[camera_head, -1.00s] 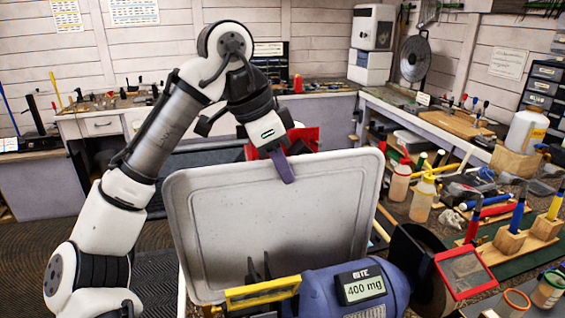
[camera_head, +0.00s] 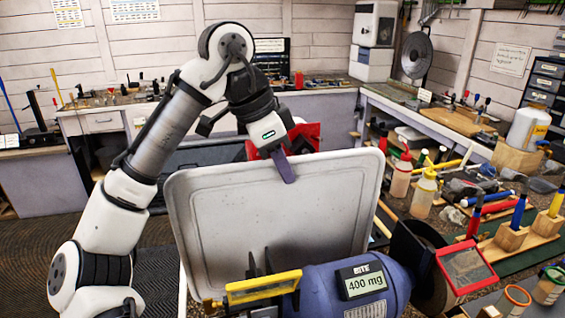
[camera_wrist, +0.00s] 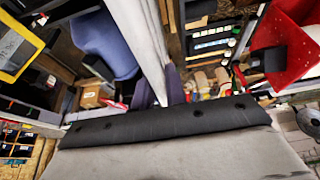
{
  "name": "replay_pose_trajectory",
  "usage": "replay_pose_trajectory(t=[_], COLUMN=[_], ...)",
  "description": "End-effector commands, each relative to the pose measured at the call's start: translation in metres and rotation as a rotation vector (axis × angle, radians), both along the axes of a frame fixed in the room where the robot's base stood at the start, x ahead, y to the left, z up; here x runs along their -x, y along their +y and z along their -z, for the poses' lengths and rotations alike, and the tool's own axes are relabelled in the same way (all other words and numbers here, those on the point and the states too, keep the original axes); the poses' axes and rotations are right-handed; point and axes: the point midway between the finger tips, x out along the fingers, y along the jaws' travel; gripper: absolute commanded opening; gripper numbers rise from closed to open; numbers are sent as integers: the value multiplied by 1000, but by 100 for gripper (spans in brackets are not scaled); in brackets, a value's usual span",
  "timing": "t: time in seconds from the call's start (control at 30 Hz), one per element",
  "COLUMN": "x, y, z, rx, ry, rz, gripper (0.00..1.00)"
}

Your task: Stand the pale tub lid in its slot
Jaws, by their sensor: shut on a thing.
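The pale tub lid (camera_head: 270,220) is a large off-white panel with a raised rim. It stands near upright, face toward the head camera, behind the blue grinder. My gripper (camera_head: 286,168) is shut on its top edge, one purple finger showing on the near face. In the wrist view the lid (camera_wrist: 138,40) is seen edge-on, running between the purple fingertips (camera_wrist: 160,88). Dark upright prongs (camera_head: 258,263) stand in front of the lid's lower part. The lid's bottom edge is hidden, so I cannot tell whether it sits in a slot.
The blue grinder (camera_head: 325,288), with a yellow-framed shield (camera_head: 263,287) and a red-framed shield (camera_head: 466,264), stands close in front of the lid. Bottles (camera_head: 423,194) and tools crowd the right bench. A red object (camera_head: 300,138) is behind my gripper.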

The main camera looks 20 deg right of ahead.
Motion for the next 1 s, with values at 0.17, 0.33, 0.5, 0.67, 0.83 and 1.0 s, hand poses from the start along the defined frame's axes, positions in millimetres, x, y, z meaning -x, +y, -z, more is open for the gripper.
replay_pose_trajectory(t=[0.17,0.33,0.5,0.67,0.83,1.0], x=[0,0,0,0,0,0], y=[0,0,0,0,0,0], z=[3,5,8,10,13,15], rx=[1,1,1,1,1,1], ry=[0,0,0,0,0,0], rz=[0,0,0,0,0,0], gripper=[0,0,0,0,0,0])
